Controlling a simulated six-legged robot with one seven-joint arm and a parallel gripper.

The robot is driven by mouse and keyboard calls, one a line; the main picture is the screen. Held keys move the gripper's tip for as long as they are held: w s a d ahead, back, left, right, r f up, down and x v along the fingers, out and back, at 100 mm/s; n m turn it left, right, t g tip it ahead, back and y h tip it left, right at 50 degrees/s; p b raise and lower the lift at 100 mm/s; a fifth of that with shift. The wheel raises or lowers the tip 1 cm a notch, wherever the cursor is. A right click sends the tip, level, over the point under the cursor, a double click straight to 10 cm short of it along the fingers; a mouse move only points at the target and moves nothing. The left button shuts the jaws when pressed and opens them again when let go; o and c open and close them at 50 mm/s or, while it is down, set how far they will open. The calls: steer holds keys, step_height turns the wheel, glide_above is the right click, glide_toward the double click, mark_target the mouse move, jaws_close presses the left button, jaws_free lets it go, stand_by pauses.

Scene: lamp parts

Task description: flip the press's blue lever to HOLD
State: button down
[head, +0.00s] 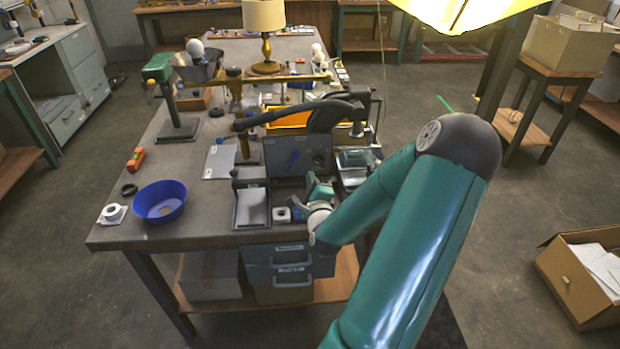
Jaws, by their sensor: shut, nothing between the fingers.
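The press is a dark machine with a grey front panel (278,170) and curved black arms above it, near the middle of the bench. Any HOLD label is too small to read. My gripper (311,177) is at the panel's lower right, below and to the right of the lever. It looks apart from the lever, though depth is hard to judge. It is shut and empty. My wrist hides part of the panel's lower right.
A blue bowl (160,201), a white roll (113,212) and an orange item (136,159) lie on the bench's left side. A brass lamp (265,40) and an orange tray (288,121) stand behind the press. A grey sloped block (251,208) sits in front. The bench's left middle is fairly clear.

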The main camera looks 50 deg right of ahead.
mark_target(292, 161)
steer(key=x, duration=0.8)
steer(key=shift+a, duration=0.1)
steer(key=shift+w+a+r+n, duration=0.25)
steer(key=shift+r+n, duration=0.1)
steer(key=shift+n, duration=0.45)
steer(key=shift+w+a+r+n, duration=0.1)
steer(key=shift+w+r+n, duration=0.1)
steer(key=shift+n, duration=0.2)
steer(key=n, duration=0.1)
steer(key=w+a+r+n, duration=0.1)
steer(key=n, duration=0.1)
steer(key=shift+w+a, duration=0.15)
steer(key=shift+w, duration=0.05)
steer(key=n, duration=0.1)
steer(key=w+a+n, duration=0.1)
steer(key=shift+w+r+n, duration=0.1)
steer(key=shift+r+n, duration=0.15)
steer(key=shift+n, duration=0.15)
steer(key=shift+w+a+n+g, duration=0.2)
steer(key=shift+w+a+n, duration=0.15)
steer(key=shift+n, duration=0.5)
steer(key=shift+w+a+n+g, duration=0.2)
steer(key=shift+w+a+n, duration=0.2)
steer(key=shift+n, duration=0.45)
steer(key=shift+s+a, duration=0.1)
